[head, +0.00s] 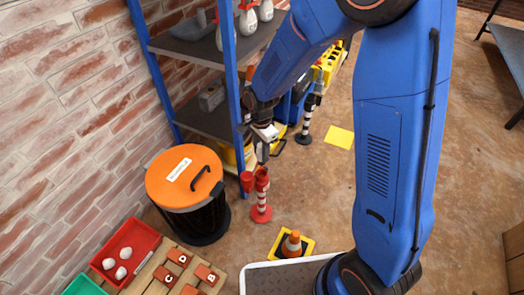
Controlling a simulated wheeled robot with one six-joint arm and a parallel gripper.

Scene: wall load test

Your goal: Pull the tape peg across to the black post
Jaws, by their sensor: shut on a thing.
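A red-and-white striped post (262,198) stands upright on a round red base on the floor, just below my gripper. A black-and-white striped post (306,119) with a black base, the black post, stands farther back and to the right. My gripper (256,160) points down at the top of the red post, with its jaws shut. A small red piece (246,182), seemingly the tape peg, is at the jaws, left of the red post's top. The jaws partly hide the grip, and no stretched tape can be made out between the posts.
A blue-framed shelf (200,120) stands behind my gripper, and a black bin with an orange lid (184,177) to its left. A small traffic cone (291,244) stands in front. A yellow sheet (339,137) lies on open floor right of the black post.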

